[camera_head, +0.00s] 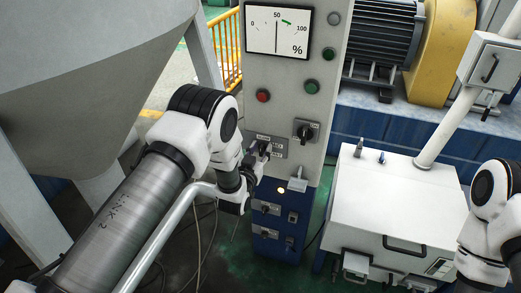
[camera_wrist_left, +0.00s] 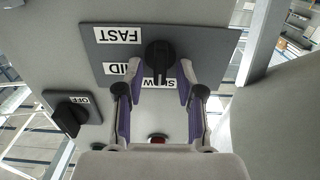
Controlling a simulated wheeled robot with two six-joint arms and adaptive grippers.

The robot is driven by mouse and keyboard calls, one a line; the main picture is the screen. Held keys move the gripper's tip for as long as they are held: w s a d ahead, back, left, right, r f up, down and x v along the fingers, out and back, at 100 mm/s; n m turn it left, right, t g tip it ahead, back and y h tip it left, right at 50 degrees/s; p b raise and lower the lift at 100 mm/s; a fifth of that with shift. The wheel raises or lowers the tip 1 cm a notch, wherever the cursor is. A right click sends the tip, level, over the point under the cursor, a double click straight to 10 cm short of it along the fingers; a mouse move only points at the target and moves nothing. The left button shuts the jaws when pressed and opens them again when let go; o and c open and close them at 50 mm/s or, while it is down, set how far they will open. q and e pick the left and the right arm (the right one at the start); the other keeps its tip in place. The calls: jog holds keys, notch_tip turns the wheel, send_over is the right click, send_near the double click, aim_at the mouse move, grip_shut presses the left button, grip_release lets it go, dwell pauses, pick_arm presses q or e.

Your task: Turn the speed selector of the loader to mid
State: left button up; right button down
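The loader's speed selector is a black knob (camera_wrist_left: 158,58) on a dark grey plate (camera_wrist_left: 205,42), labelled FAST, MID and SLOW, upside down in the left wrist view. The knob's grip lies between the MID and SLOW labels in this view; its exact setting is hard to tell. My left gripper (camera_wrist_left: 160,72) is open, its purple-padded fingers on either side of the knob with gaps. In the head view the left gripper (camera_head: 259,160) reaches the plate (camera_head: 278,142) on the grey panel and hides part of it. My right gripper is out of view; only its arm shows at the right.
The panel (camera_head: 260,92) carries a percent gauge (camera_head: 278,32) with its needle near 50, a red button (camera_head: 263,96), green buttons (camera_head: 312,86) and another black switch (camera_head: 305,131). An OFF switch (camera_wrist_left: 68,117) sits near the plate. A white box (camera_head: 385,205) stands right, a hopper (camera_head: 80,70) left.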

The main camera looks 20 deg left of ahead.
pick_arm(q)
jog(key=shift+s, duration=0.1)
grip_shut()
jog(key=shift+d+m, duration=0.1)
jog(key=shift+m, duration=0.3)
jog(key=m+b, duration=0.2)
jog(key=m, duration=0.1)
jog(key=m+b, duration=0.1)
jog(key=m, duration=0.1)
jog(key=shift+d+f, duration=0.15)
jog(key=shift+d, duration=0.15)
jog(key=m, duration=0.2)
jog(key=m+b, duration=0.1)
jog(key=m, duration=0.1)
jog(key=m+b, duration=0.1)
jog(key=m, duration=0.1)
jog(key=shift+d+f, duration=0.2)
jog(key=shift+d, duration=0.05)
grip_release()
